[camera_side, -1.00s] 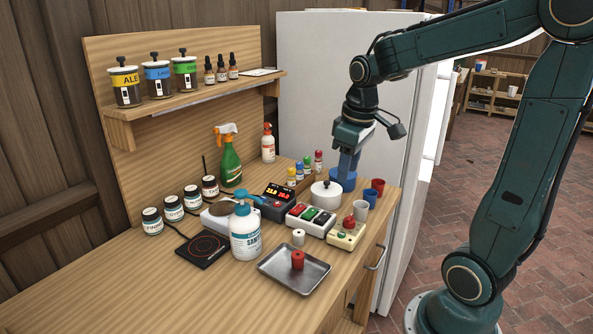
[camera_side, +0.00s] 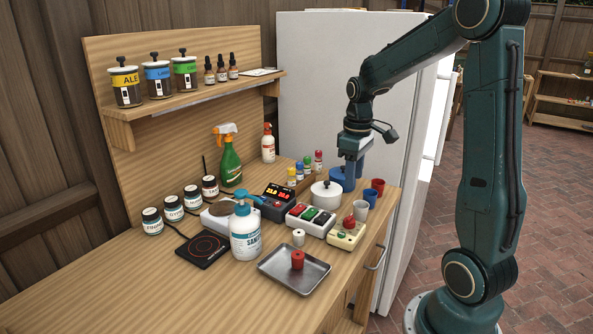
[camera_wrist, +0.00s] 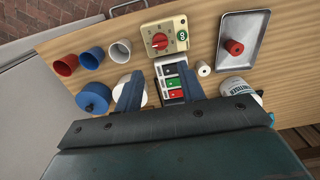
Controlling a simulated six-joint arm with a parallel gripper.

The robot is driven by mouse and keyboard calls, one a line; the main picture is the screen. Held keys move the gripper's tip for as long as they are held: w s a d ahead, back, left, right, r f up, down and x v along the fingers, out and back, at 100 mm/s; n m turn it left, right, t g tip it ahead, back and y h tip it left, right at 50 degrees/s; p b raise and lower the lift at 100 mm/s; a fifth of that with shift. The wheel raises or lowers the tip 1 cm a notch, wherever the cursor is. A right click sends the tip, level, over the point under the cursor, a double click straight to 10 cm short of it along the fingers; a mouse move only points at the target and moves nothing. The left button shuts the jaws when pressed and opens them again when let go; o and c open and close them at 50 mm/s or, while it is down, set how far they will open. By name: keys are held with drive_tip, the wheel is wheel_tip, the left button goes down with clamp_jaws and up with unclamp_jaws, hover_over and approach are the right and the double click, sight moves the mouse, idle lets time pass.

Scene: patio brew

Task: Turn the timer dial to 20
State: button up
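The timer is a cream box (camera_side: 346,235) with a red dial (camera_side: 348,222), on the bench right of the switch box. In the wrist view its face and red dial (camera_wrist: 159,40) are near the top, with a green round button (camera_wrist: 182,36) to the right. The scale is too small to read. My gripper (camera_side: 355,172) points down, above and behind the timer, near the blue pot. In the wrist view my gripper (camera_wrist: 160,88) has its two fingers spread apart with nothing held. The fingers are apart from the dial.
A switch box (camera_side: 311,219) sits left of the timer. A white lidded pot (camera_side: 326,195), a blue pot (camera_side: 342,179), a red cup (camera_side: 377,186) and other cups stand close around. A metal tray (camera_side: 275,268) holds a red piece (camera_side: 297,259). The front left bench is clear.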

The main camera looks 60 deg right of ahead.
sight(350, 216)
wheel_tip(350, 216, down, 13)
drive_tip(key=shift+r, duration=0.15)
idle(0.4)
drive_tip(key=c, duration=0.7)
